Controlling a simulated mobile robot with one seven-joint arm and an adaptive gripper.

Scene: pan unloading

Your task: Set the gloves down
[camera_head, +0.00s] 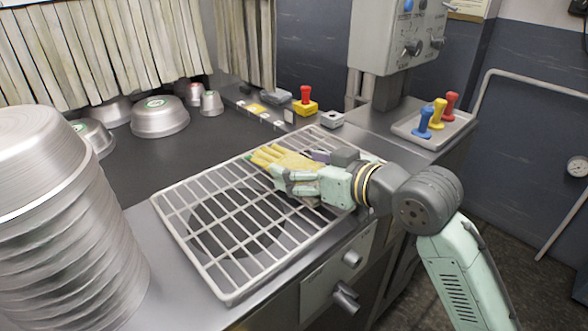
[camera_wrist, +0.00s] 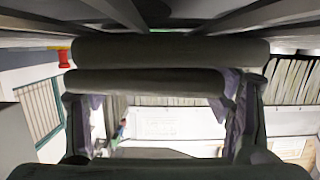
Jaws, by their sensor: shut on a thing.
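The yellow gloves (camera_head: 280,157) are at the far part of the white wire rack, with the fingers pointing left. My gripper (camera_head: 290,178) is at the gloves' near side, low over the rack, and is shut on them. In the wrist view, dark gripper parts (camera_wrist: 165,85) fill the middle, with purple edges at both sides; no yellow of the gloves shows there.
The wire rack (camera_head: 168,212) lies over a dark round opening on the steel counter. A tall stack of metal pans (camera_head: 75,240) stands at the left. Metal bowls (camera_head: 160,117) sit behind on the dark surface. A tray (camera_head: 404,128) with coloured-handled stamps is at the right. The rack's near-left part is clear.

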